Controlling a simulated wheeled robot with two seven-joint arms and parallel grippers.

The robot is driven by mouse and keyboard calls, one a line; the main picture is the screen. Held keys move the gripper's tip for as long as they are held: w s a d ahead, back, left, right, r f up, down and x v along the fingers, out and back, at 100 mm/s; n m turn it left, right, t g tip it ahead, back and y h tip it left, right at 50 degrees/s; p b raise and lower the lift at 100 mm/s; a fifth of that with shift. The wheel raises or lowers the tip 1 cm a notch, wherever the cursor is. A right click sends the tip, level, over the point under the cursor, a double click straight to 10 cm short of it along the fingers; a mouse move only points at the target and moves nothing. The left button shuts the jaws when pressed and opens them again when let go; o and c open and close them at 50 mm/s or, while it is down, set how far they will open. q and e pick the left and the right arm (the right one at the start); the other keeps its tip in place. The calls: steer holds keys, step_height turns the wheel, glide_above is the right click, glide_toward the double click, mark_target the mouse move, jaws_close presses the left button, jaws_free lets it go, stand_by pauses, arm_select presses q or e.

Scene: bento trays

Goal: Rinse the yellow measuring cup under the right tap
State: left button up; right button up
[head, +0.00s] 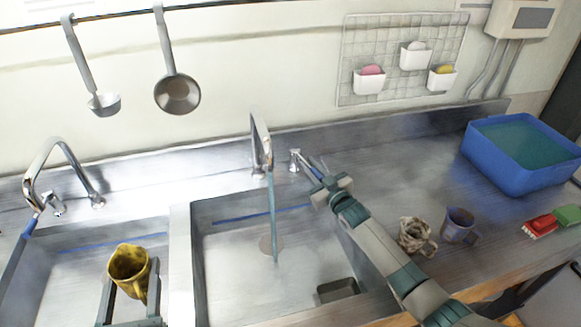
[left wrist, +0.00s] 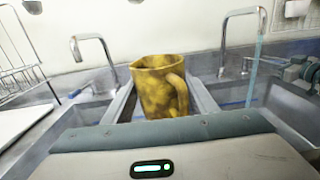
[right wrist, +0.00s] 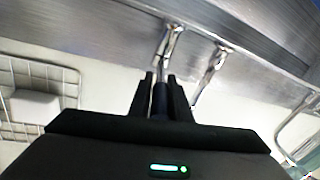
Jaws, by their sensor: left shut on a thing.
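The yellow measuring cup (head: 130,262) has dark mottling and a handle. My left gripper (head: 133,298) is shut on it and holds it upright at the left basin; it shows between the fingers in the left wrist view (left wrist: 160,90). The right tap (head: 260,145) has a blue-green stream (head: 273,215) falling into the right basin (head: 235,285). My right gripper (head: 316,170) is at this tap's lever (head: 295,158). In the right wrist view the lever (right wrist: 165,45) runs down between its close-set fingers (right wrist: 160,95); whether they grip it is unclear.
The left tap (head: 65,155) stands behind the left basin. A divider (head: 180,250) separates the basins. On the right counter are a mottled mug (head: 415,235), a bluish mug (head: 459,226), a blue water-filled tub (head: 490,160) and a red brush (head: 540,226). Ladles (head: 178,94) hang above.

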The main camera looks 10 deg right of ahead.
mark_target(320, 179)
steer(key=o, duration=0.4)
steer(key=shift+r, duration=0.15)
steer(key=shift+c, duration=0.2)
